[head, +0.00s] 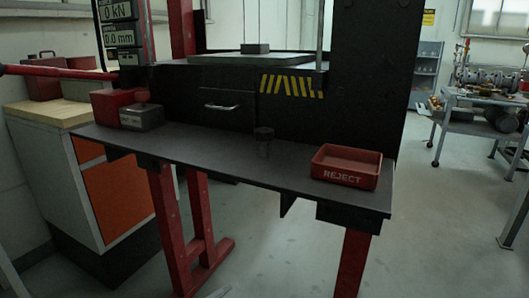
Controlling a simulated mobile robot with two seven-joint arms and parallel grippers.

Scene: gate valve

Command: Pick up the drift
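A small dark upright object (264,137) stands on the dark bench shelf (215,152) near its middle. It has a wider round top and a narrower lower part that blends into the shelf. It may be the drift, but it is too dark and small to be certain. Neither my left nor my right gripper is in the head view, so their places relative to it cannot be seen.
A red REJECT tray (346,167) stands on the shelf's right end. A red bar (55,72) reaches in from the left. A press frame (362,70) rises behind. The shelf's middle is mostly clear.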

